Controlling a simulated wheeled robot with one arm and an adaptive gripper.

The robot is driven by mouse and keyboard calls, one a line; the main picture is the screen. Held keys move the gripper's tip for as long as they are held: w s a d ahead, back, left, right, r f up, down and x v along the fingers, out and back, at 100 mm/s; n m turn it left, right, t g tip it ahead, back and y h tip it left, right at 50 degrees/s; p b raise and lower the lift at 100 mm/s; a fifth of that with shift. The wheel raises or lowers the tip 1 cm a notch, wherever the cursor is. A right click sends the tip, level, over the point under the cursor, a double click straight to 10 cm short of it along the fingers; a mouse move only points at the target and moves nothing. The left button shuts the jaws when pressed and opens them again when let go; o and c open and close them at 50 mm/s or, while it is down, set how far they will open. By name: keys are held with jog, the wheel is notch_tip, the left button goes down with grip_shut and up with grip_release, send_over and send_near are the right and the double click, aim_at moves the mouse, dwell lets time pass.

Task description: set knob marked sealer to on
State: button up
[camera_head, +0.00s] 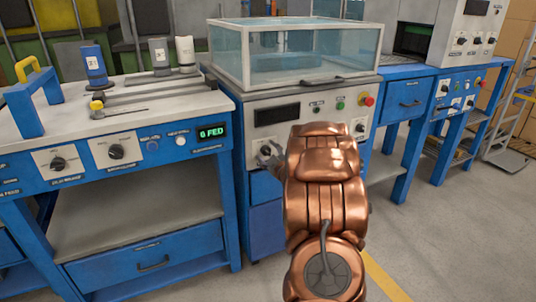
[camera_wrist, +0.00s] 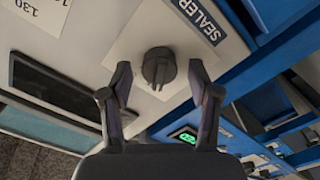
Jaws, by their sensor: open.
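The dark round sealer knob (camera_wrist: 158,66) sits on a pale square plate, with the blue SEALER label (camera_wrist: 198,20) beside it in the wrist view. Its grip ridge points toward the bottom of that view. The on and off marks cannot be read. My gripper (camera_wrist: 160,70) is open, with one fingertip on each side of the knob and a visible gap to each. In the head view my gripper (camera_head: 268,156) is at the front panel of the glass-topped cabinet (camera_head: 225,104), and my arm hides part of that panel.
A blue bench (camera_head: 120,180) with more knobs and a green "0 FED" display (camera_head: 212,132) stands at the left. The glass-walled box (camera_head: 293,50) sits above the panel. A red button (camera_head: 367,100) is to the right. Open floor (camera_head: 440,240) lies at the right front.

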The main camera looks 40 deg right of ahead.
jog(key=c, duration=1.1)
jog(key=shift+c, duration=0.2)
jog(key=shift+r+m+p, duration=0.1)
jog(key=shift+m+p, duration=0.2)
jog(key=shift+p, duration=0.5)
jog(key=m+p, duration=0.3)
jog(key=p, duration=0.1)
jog(key=shift+r, duration=0.15)
jog(key=m+p, duration=0.2)
jog(key=m, duration=0.1)
jog(key=shift+d+p, duration=0.1)
jog(key=shift+p, duration=0.25)
jog(key=m+p, duration=0.4)
jog(key=m, duration=0.1)
jog(key=shift+f+m, duration=0.2)
jog(key=shift+m, duration=0.1)
